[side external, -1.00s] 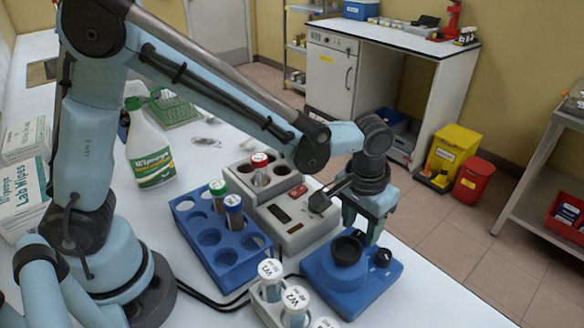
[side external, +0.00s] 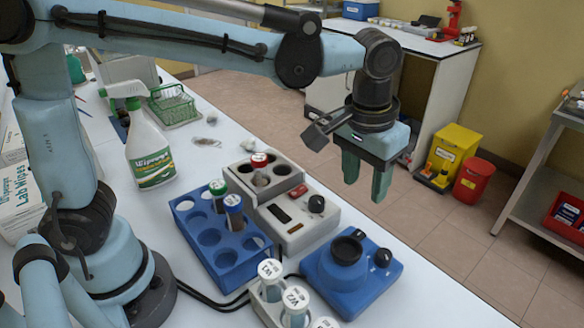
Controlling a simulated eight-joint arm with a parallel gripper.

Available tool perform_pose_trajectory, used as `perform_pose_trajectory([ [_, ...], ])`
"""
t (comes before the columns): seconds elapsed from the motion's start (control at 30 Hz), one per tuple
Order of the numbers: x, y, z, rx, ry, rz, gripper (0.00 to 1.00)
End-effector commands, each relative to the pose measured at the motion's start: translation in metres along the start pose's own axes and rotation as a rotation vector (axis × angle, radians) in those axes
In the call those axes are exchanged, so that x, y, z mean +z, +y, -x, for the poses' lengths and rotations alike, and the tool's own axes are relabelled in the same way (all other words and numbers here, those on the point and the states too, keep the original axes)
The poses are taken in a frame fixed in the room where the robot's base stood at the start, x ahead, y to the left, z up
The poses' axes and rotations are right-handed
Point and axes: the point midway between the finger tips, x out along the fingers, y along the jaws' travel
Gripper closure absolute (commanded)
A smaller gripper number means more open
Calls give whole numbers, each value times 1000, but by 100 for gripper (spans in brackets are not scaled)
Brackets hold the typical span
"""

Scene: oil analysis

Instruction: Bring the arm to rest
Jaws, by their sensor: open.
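My gripper (side external: 365,190) hangs at the end of my raised arm, fingers pointing down. It is open, with a gap between the two green fingers and nothing between them. In the picture it shows above and a little right of the blue vortex-like device (side external: 352,272), clear of it. The device has a black round cup on top and a black knob.
A grey block heater (side external: 300,218) holds a red-capped tube (side external: 259,165). A blue rack (side external: 214,243) holds a green-capped and a blue-capped tube. White-capped vials (side external: 270,275) stand in front. A spray bottle (side external: 150,150) and green wire basket (side external: 172,105) stand behind.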

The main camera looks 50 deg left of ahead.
Motion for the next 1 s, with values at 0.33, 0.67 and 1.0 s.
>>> perform_pose_trajectory([
  [0.33, 0, 0, -34, 0, 0, 0, 51],
  [0.67, 0, 0, -82, 0, 0, 0, 51],
  [1.0, -4, 0, -118, 0, -62, 3, 51],
])
